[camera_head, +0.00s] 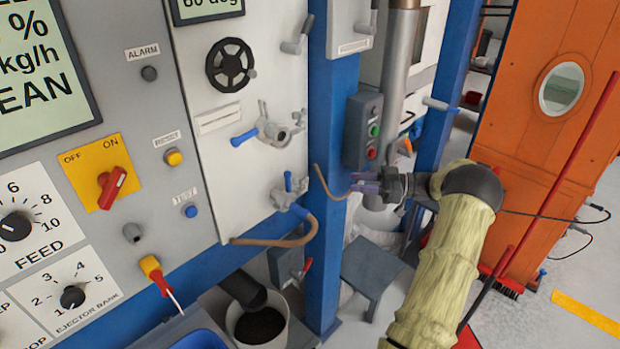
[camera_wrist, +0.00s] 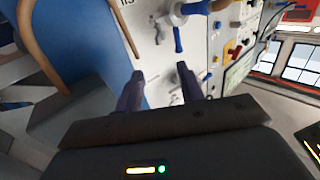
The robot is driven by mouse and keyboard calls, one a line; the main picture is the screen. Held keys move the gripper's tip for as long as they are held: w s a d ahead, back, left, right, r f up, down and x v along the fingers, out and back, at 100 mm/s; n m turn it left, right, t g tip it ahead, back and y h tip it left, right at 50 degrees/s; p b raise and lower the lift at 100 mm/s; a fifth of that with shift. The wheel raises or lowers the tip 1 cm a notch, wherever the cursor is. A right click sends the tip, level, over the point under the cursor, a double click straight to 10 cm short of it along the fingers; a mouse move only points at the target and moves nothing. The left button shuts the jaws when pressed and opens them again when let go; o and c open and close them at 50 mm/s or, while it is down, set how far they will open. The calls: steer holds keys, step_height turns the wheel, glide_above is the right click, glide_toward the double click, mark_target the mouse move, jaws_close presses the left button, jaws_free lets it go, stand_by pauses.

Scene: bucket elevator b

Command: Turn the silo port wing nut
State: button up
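My gripper (camera_head: 364,183) has purple fingers and is in front of the blue post, to the right of the white panel. In the wrist view the fingers of my gripper (camera_wrist: 160,85) are apart with nothing between them. A metal port fitting (camera_head: 276,132) with a blue handle and a small wing-shaped piece at its top is on the white panel, left of my gripper and apart from it. A fitting with a blue handle (camera_wrist: 178,40) shows beyond the fingertips in the wrist view. I cannot tell for sure which piece is the silo port wing nut.
A lower valve (camera_head: 291,190) carries a brown hose (camera_head: 290,240). A black handwheel (camera_head: 230,65) is above. An orange structure (camera_head: 530,130) with a round window is at right.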

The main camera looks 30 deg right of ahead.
mark_target(307, 179)
steer(key=p+x, duration=0.2)
steer(key=x, duration=1.2)
steer(key=shift+p, duration=0.3)
